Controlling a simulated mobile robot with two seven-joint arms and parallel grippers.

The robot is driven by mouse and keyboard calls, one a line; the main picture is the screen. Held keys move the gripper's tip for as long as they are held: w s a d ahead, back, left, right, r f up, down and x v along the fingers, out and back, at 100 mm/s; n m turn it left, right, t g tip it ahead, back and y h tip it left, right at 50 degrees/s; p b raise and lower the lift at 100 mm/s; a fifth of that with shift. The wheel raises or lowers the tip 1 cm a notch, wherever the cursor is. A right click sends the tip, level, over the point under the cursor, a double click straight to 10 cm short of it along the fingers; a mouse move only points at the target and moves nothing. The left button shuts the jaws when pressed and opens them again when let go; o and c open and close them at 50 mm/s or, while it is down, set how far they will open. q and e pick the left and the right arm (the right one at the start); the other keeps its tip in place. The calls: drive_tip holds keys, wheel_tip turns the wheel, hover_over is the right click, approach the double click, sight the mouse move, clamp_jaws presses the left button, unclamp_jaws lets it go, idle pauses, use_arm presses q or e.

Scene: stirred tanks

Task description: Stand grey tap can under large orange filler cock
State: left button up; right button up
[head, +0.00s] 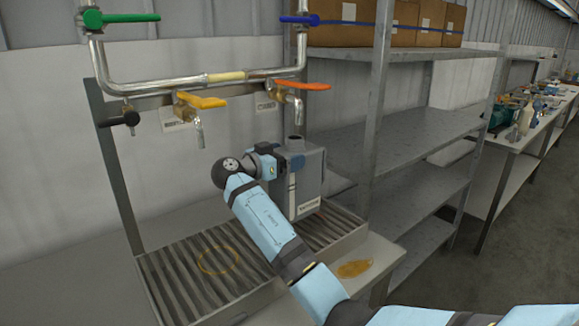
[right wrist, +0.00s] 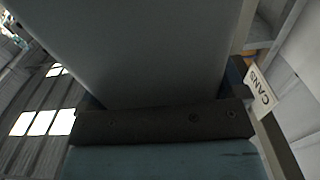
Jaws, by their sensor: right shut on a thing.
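The grey can (head: 311,184) is upright at the right end of the slatted drip tray (head: 176,272). Its neck (head: 295,144) is below the spout of the orange-handled cock (head: 292,96), with a gap between them. I cannot tell whether its base touches the slats. My right gripper (head: 277,163) is shut on the can's upper part and hides some of its left side. In the right wrist view the can's grey wall (right wrist: 150,45) fills the top middle, against a dark finger. My left gripper is not in view.
A yellow-handled cock (head: 199,101) and a black tap (head: 121,118) hang left of the orange one. Green (head: 120,17) and blue (head: 299,19) valves sit above. Metal shelving (head: 425,135) stands close on the right. An amber puddle (head: 354,268) lies on the bench front. The tray's left part is clear.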

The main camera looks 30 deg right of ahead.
drive_tip(key=shift+d+f, duration=0.35)
drive_tip(key=shift+f, duration=0.55)
drive_tip(key=shift+d+f, duration=0.35)
drive_tip(key=shift+f, duration=0.55)
drive_tip(key=o, duration=1.2)
drive_tip(key=shift+o, duration=0.2)
drive_tip(key=a+b, duration=0.1)
drive_tip(key=a, duration=1.1)
drive_tip(key=shift+s, duration=0.4)
